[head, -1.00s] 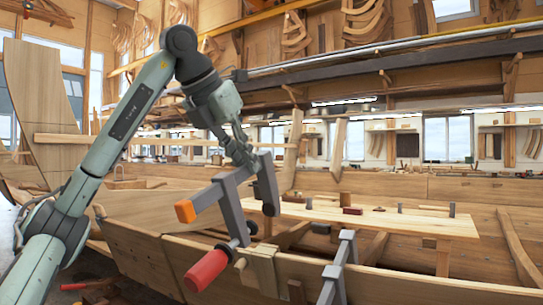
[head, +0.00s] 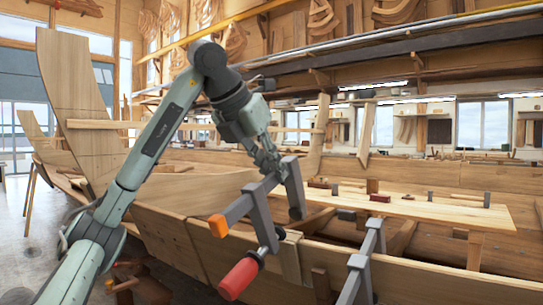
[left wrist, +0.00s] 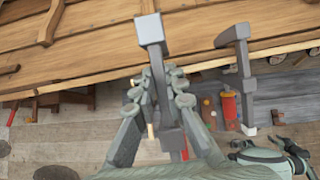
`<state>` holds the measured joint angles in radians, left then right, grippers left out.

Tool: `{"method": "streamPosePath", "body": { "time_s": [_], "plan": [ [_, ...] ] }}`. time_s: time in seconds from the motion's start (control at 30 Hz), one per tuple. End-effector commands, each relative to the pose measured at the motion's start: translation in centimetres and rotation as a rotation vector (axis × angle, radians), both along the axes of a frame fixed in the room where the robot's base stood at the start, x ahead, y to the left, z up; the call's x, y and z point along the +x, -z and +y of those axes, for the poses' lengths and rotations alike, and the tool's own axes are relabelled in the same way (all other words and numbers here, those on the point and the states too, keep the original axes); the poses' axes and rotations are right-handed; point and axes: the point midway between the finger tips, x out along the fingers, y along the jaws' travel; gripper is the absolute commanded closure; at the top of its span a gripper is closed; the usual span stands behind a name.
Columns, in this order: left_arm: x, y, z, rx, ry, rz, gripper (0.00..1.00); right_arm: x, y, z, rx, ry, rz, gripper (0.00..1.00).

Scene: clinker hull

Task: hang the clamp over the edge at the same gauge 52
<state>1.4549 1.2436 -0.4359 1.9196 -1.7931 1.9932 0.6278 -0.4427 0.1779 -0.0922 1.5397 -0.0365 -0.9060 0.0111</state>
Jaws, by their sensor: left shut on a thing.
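My left gripper (head: 268,160) is shut on a grey bar clamp (head: 258,212) with an orange bar end and a red handle (head: 240,278). In the head view, the clamp's two jaws point down, and the handle overlaps the near hull side. I cannot tell whether the clamp touches the hull's top edge (head: 180,213). In the left wrist view the held clamp (left wrist: 150,35) lies between my fingers (left wrist: 158,90), its grey jaw end over the planking. A light wooden block (head: 290,260) sits at the edge beside it. No gauge marking is readable.
A second grey clamp (head: 366,262) stands on the hull edge to the right; it also shows in the left wrist view (left wrist: 242,75). A plank bench (head: 440,205) with small tools lies beyond the edge. A tall curved plank end (head: 75,105) rises at left.

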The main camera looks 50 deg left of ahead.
Motion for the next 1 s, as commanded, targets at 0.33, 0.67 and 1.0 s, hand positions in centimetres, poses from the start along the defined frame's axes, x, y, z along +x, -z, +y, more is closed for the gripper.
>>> {"method": "streamPosePath", "body": {
  "time_s": [0.33, 0.67, 1.0],
  "plan": [
    [1.1, 3.0, 0.2, 0.002, -0.002, 0.001, 1.00, 1.0, -0.3, 0.0, 0.001, 0.000, -0.014, 0.60],
    [1.8, 5.0, 0.2, 0.001, 0.000, -0.003, 1.00, 1.3, -1.3, 0.3, 0.008, 0.010, -0.022, 0.60],
    [2.2, 6.1, 0.2, 0.001, 0.000, -0.006, 1.00, 2.9, -3.8, 0.8, 0.024, 0.032, -0.045, 0.60]
  ]
}}
